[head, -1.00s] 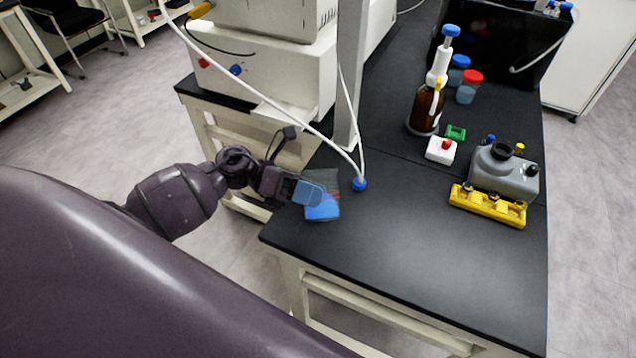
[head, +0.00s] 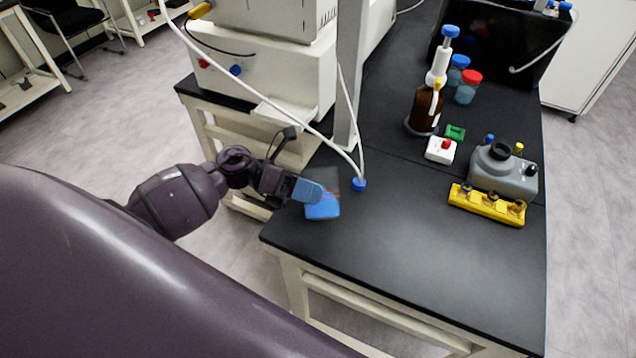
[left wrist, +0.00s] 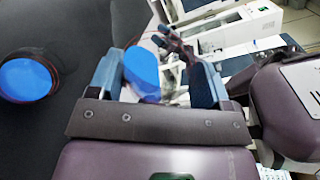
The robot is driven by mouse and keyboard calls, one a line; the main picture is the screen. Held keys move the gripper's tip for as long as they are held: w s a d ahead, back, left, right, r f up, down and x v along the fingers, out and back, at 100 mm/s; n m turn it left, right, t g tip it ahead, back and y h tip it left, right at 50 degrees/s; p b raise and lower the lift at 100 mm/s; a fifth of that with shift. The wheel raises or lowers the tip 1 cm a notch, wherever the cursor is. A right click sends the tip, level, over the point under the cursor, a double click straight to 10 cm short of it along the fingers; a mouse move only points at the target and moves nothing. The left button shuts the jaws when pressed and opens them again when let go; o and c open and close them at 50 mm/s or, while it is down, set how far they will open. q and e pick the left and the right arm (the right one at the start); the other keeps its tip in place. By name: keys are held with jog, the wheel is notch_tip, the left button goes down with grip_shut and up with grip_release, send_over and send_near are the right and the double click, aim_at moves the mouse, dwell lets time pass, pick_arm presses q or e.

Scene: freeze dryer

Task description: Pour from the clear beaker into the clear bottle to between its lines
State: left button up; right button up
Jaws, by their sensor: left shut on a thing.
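My left gripper (head: 308,191) is over the near left corner of the black bench. It is shut on the clear beaker, and blue liquid (left wrist: 141,72) shows between its fingers in the left wrist view. The clear bottle (head: 322,209) stands on the bench just beyond and below the fingertips, with blue in it and faint red marks. From above, in the left wrist view, the bottle (left wrist: 27,80) is a blue disc inside a thin reddish ring, apart from the fingers. The beaker's outline is hard to make out, and the exact level against the lines is unclear. My right gripper is not in view.
A white tube with a blue end (head: 359,184) hangs down close right of the bottle. The front bench middle is clear.

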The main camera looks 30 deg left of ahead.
pick_arm(q)
jog(key=shift+r, duration=0.1)
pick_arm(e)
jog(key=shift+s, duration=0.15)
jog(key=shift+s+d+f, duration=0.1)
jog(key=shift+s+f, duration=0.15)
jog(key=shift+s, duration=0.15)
pick_arm(q)
jog(key=shift+r+n, duration=0.1)
jog(key=shift+n, duration=0.2)
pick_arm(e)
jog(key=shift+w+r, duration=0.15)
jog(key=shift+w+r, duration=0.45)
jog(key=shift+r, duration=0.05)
pick_arm(q)
jog(key=shift+r+h+p, duration=0.1)
jog(key=shift+h+p, duration=0.2)
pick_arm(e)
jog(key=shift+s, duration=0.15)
pick_arm(q)
jog(key=shift+n, duration=0.3)
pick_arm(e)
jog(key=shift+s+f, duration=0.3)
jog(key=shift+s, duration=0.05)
pick_arm(q)
jog(key=shift+r, duration=0.1)
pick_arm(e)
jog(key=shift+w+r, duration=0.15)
